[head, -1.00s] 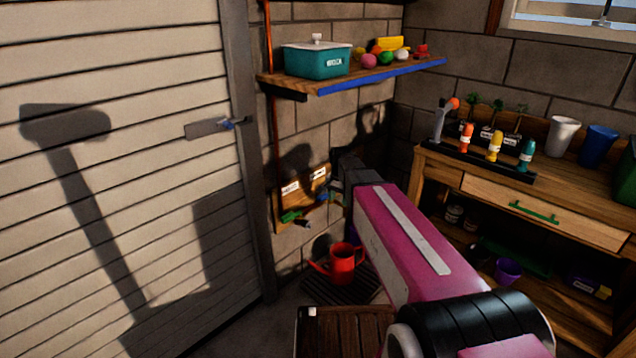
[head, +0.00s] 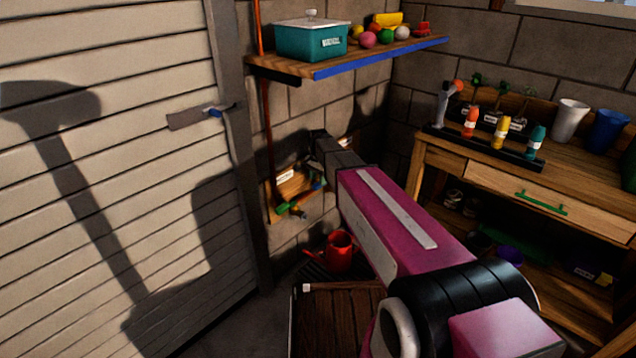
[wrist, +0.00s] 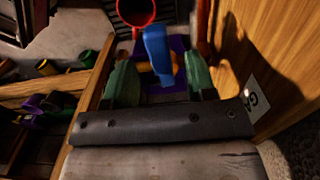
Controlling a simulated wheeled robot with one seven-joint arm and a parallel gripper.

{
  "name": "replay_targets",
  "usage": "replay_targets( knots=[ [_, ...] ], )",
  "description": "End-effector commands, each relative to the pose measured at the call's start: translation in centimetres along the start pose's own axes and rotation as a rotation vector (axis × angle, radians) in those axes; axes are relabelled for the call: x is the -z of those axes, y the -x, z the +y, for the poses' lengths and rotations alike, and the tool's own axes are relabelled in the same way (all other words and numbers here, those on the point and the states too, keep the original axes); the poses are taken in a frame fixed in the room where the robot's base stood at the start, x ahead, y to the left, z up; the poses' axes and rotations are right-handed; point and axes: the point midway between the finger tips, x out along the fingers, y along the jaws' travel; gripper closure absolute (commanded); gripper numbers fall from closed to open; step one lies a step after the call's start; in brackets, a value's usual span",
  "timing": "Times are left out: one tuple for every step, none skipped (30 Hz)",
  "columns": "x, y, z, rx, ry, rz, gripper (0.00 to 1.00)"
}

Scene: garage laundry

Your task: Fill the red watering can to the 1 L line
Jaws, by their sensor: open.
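The red watering can (head: 341,256) stands upright on a dark slatted mat at the foot of the wall. Its rim also shows at the top of the wrist view (wrist: 136,13). Its fill line and water level cannot be made out. A wooden tap board (head: 279,210) with white labels and a green-handled tap (head: 284,208) is on the wall above it, partly hidden by my arm. In the wrist view, my gripper (wrist: 160,80) is open, its green fingers on either side of a blue handle (wrist: 157,52). Whether they touch it is unclear.
A wooden slatted surface (head: 335,318) is in front of the can. A shelf (head: 380,60) with a teal box juts out above the tap board. A workbench (head: 515,190) stands at right, and a slatted door (head: 110,200) at left.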

Motion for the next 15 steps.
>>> replay_targets(
  knots=[
    [0.0, -0.7, 0.0, -0.001, 0.000, -0.001, 0.49],
    [0.0, -1.0, 0.0, -0.001, 0.000, -0.001, 0.49],
    [0.0, -1.4, 0.0, -0.001, 0.000, -0.001, 0.49],
    [0.0, -1.6, 0.0, -0.001, 0.000, -0.001, 0.49],
    [0.0, -1.7, 0.0, -0.001, 0.000, -0.001, 0.49],
    [0.0, -1.9, 0.0, -0.001, 0.000, 0.000, 0.49],
    [0.0, -2.0, 0.0, 0.000, 0.000, 0.000, 0.49],
    [0.0, -2.1, 0.0, 0.000, 0.000, 0.000, 0.49],
    [0.0, -2.2, 0.0, 0.000, 0.000, 0.000, 0.49],
    [0.0, -2.2, 0.0, 0.000, 0.000, 0.000, 0.49],
    [0.0, -2.2, 0.0, 0.000, 0.000, 0.000, 0.49],
    [0.0, -2.2, 0.0, 0.000, 0.000, 0.000, 0.49],
    [0.0, -2.2, 0.0, 0.000, 0.000, 0.000, 0.49],
    [0.0, -2.2, 0.0, 0.000, 0.000, 0.000, 0.49],
    [0.0, -2.2, 0.0, 0.000, 0.000, 0.000, 0.49]
  ],
)
